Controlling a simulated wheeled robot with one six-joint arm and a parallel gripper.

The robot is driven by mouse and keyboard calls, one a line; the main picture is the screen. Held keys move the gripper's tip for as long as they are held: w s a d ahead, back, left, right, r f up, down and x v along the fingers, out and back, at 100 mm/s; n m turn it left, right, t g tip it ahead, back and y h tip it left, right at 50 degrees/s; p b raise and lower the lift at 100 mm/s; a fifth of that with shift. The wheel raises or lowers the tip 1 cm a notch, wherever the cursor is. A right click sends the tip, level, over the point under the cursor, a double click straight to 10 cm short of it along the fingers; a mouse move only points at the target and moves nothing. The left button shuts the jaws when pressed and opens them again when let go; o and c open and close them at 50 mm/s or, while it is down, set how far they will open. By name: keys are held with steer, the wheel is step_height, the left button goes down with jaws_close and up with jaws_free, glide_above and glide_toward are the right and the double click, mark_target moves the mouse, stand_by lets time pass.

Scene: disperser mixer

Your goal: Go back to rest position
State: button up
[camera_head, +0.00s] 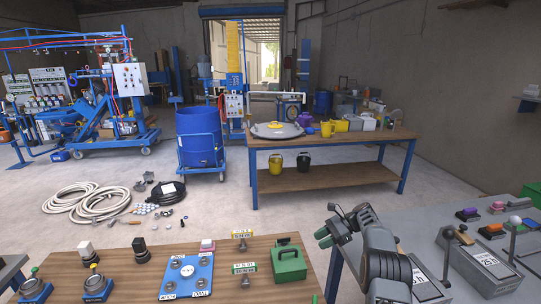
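My gripper (324,237) shows at the lower middle right, at the end of my dark grey arm.
The front table also holds a blue panel (187,277) and black and white knobs. The grey bench carries levers and coloured buttons. A blue-legged workbench (330,178) stands behind.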

step_height(320, 180, down, 4)
steer(key=s+n+h, duration=0.2)
steer(key=s, duration=0.1)
steer(key=s+a+r+n+t+h, duration=0.1)
steer(key=s+r+n, duration=0.4)
steer(key=s, duration=0.5)
steer(key=s+a+r+n+t+h, duration=0.2)
steer(key=s+r+n+t+h, duration=0.1)
steer(key=s, duration=0.7)
steer(key=s+a+r+n+t+h, duration=0.1)
steer(key=s+a+r+n+h, duration=0.1)
steer(key=s+r+n+h, duration=0.4)
steer(key=s+r, duration=0.2)
steer(key=s, duration=0.2)
steer(key=shift+s+r+n+t, duration=0.15)
steer(key=shift+r+n+t, duration=0.15)
steer(key=shift+t, duration=0.1)
steer(key=shift+a, duration=0.1)
